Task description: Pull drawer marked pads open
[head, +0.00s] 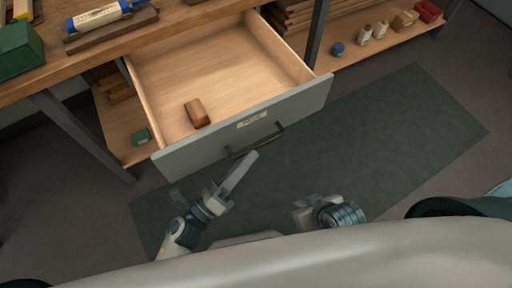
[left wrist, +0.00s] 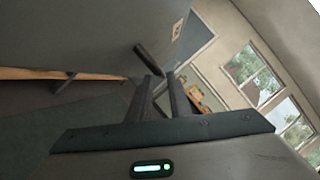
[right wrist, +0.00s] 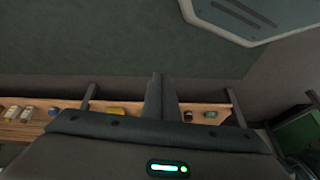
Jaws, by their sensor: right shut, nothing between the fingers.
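The drawer (head: 220,70) stands pulled well out from under the workbench. Its grey front (head: 308,102) has a pale label (head: 252,119), too small to read surely, and a dark bar handle (head: 270,138). A brown block (head: 197,113) lies inside the drawer. My left gripper (head: 253,156) is just in front of the handle, its tips close to the bar. In the left wrist view its fingers (left wrist: 161,78) are a little apart, and the handle (left wrist: 149,60) reaches toward the tips; contact is unclear. My right gripper (right wrist: 158,76) is shut and empty, away from the drawer.
The workbench top (head: 150,35) carries a green box (head: 18,50) and a blue tube-like item (head: 97,16). A lower shelf (head: 345,62) at right holds small bottles and a red bin (head: 428,11). A dark green mat (head: 390,125) covers clear floor in front.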

